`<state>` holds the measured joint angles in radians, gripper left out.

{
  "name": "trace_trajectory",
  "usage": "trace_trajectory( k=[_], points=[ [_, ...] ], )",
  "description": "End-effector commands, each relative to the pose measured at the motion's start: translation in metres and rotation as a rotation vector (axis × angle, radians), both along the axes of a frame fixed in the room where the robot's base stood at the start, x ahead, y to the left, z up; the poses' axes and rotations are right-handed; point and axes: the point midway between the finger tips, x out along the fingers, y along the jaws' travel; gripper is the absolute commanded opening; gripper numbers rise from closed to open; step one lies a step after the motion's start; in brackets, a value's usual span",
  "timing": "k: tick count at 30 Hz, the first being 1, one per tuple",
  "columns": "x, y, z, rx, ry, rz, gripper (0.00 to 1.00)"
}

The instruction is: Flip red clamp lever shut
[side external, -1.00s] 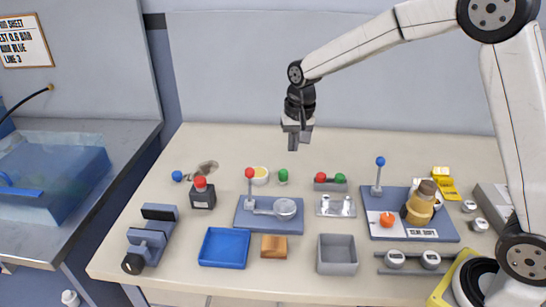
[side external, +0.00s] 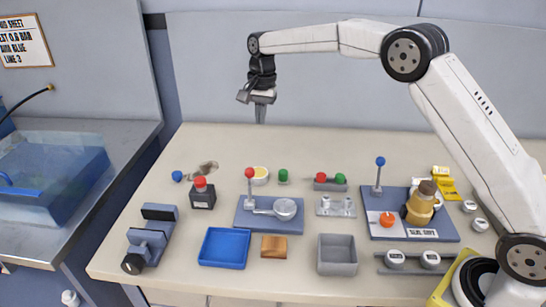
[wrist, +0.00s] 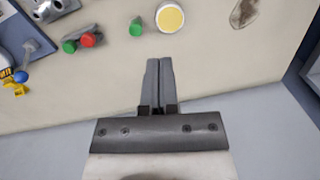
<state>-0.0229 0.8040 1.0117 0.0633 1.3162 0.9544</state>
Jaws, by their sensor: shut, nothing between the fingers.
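The red clamp lever (side external: 250,174) has a red ball on a grey stem. It stands upright at the left of a blue-grey plate (side external: 242,222). A grey arm runs from its foot to a round grey cup (side external: 286,208) on the same plate. My gripper (side external: 261,119) is shut and empty, pointing down, high above the back of the table. It is apart from the lever and well above it. In the wrist view my gripper (wrist: 159,64) shows its fingers together, and the red lever is not in that view.
A red button box (side external: 202,195) stands left of the plate. A yellow-topped cup (side external: 260,175) and a green knob (side external: 283,175) stand behind it. A blue tray (side external: 224,262) and wooden block (side external: 274,247) lie in front. A blue-ball lever (side external: 380,172) stands right.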

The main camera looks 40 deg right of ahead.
Motion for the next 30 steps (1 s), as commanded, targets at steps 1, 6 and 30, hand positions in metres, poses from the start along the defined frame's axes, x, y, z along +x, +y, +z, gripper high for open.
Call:
trace_trajectory(
  k=[1,6,30],
  points=[
    [0.002,0.001,0.000,0.001,0.003,-0.008,0.00],
    [0.005,0.001,0.002,0.003,0.008,-0.026,0.00],
    [0.004,0.003,-0.026,0.003,0.012,-0.026,0.00]
  ],
)
